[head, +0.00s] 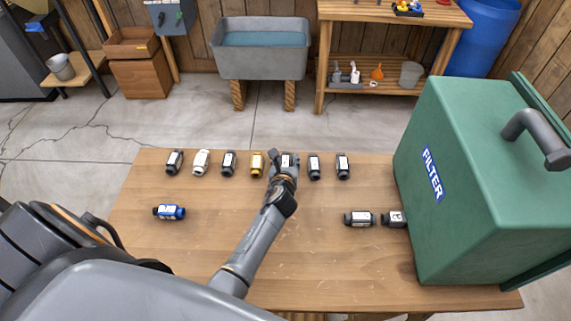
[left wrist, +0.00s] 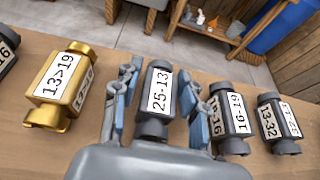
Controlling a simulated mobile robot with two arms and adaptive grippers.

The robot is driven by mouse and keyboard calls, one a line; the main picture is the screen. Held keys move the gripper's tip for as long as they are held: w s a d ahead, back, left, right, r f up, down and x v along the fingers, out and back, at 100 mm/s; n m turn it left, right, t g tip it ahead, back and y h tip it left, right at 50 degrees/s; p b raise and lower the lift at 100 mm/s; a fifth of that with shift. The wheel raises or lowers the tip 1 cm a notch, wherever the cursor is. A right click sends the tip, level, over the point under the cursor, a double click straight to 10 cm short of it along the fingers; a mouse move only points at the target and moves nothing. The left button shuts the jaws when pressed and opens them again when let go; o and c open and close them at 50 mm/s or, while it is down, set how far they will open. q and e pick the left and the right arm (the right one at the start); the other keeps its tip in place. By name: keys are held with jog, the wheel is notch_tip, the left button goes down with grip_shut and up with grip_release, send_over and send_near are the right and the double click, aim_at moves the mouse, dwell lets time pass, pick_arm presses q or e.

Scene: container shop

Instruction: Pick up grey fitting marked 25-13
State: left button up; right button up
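The grey fitting marked 25-13 (left wrist: 158,95) is in the middle of the left wrist view, with its white label facing the camera. In the head view its label (head: 288,160) shows in the back row on the table, at the tip of my left arm. My left gripper (left wrist: 158,95) has one finger on each side of this fitting. The fingers stand apart, with a narrow gap to the fitting visible on the right side; firm contact is not visible. My left gripper (head: 287,168) hides part of the fitting in the head view. My right gripper is not seen.
A gold fitting (left wrist: 66,85) marked 13>19 stands to the left, and dark fittings marked 16-19 (left wrist: 232,118) and 13-32 (left wrist: 279,122) to the right. A blue fitting (head: 169,212) lies front left. A green FILTER box (head: 480,180) fills the table's right end.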

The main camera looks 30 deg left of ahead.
pick_arm(q)
grip_shut()
